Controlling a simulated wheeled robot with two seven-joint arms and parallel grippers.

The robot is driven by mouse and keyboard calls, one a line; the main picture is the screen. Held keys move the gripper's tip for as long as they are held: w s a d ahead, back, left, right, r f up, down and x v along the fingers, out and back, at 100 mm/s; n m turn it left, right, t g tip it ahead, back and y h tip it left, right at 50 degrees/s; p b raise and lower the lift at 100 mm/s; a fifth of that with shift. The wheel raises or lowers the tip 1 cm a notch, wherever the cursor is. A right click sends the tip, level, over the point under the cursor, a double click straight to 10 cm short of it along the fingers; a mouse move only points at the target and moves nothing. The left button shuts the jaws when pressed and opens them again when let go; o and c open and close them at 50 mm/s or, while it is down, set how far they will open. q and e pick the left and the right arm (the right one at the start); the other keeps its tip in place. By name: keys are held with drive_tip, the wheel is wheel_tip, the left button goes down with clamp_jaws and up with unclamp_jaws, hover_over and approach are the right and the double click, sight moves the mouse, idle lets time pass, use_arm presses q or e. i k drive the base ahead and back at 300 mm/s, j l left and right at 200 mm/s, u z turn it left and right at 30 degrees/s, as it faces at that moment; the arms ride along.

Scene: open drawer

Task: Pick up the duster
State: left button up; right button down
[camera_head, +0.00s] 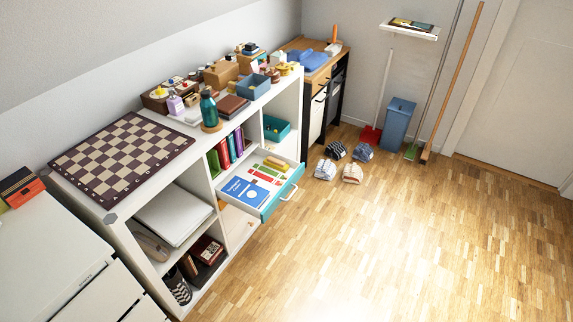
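I cannot tell for sure which thing is the duster. Several long-handled cleaning tools lean against the back wall: one with a white pole and a red foot (370,135), one with a thin grey pole and a green foot (411,152), and one with a wooden pole (452,82) and a brown foot. They stand at the far side of the room, around a blue bin (397,122). Neither of my grippers is in view.
A white shelf unit (112,217) runs along the left wall, with a chessboard (125,155) and many small objects on top. Its open drawer (272,208) juts into the room. The wooden floor (400,240) at right is clear.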

sight(273, 163)
drive_tip(key=i+l+u, duration=0.1)
drive_tip(key=i+l, duration=0.15)
drive_tip(key=i+l+u, duration=0.1)
drive_tip(key=i+l, duration=0.15)
drive_tip(key=i+l+u, duration=0.1)
drive_tip(key=l, duration=0.3)
drive_tip(key=i+l+u, duration=0.1)
drive_tip(key=i+l, duration=0.2)
drive_tip(key=i+l+u, duration=0.1)
drive_tip(key=i+l, duration=0.15)
drive_tip(key=i+l+u, duration=0.15)
drive_tip(key=l, duration=0.35)
drive_tip(key=i+l+u, duration=0.1)
drive_tip(key=l, duration=0.25)
drive_tip(key=i, duration=0.1)
